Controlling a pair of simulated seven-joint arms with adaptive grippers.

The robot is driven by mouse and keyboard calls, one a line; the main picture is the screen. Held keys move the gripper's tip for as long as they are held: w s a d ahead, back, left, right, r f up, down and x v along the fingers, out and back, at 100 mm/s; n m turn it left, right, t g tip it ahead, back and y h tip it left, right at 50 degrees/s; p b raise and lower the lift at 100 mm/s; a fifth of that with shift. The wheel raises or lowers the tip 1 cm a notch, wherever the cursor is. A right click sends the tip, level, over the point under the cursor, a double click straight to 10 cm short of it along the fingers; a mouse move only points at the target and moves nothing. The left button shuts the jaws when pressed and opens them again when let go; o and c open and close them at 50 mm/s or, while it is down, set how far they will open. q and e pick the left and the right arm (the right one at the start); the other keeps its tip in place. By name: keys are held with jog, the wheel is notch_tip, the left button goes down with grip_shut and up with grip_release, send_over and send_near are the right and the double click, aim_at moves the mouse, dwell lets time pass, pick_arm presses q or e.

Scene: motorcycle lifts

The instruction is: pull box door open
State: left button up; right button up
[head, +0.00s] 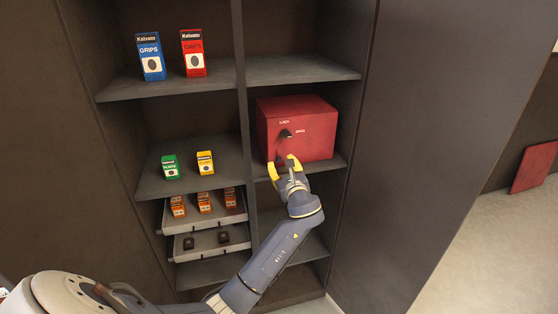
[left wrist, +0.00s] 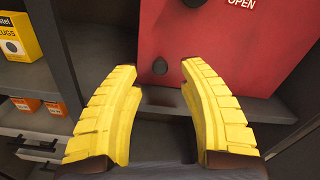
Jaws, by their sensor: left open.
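The red box (head: 313,130) stands on a right-hand shelf of the dark cabinet in the head view. Its front face carries LOCK and OPEN lettering, a dark knob (head: 285,133) and a smaller dark part lower down. The red front (left wrist: 225,45) fills the upper right of the left wrist view, with a round black part (left wrist: 160,66) between and beyond my fingertips. The door looks flush with the box. My left gripper (head: 285,164) is open just in front of the box's lower front, its yellow fingers (left wrist: 165,85) apart with nothing between them. My right gripper is not in view.
The shelf (head: 325,164) under the box and the upright divider (head: 243,100) bound the space. Left shelves hold blue, red, green and yellow cartons. Below are pulled-out drawers (head: 205,241) with orange cartons. A red panel (head: 535,167) leans far right.

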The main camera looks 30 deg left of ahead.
aim_at(279, 160)
pick_arm(q)
jog(key=shift+x, duration=1.95)
jog(key=shift+c, duration=0.2)
grip_shut()
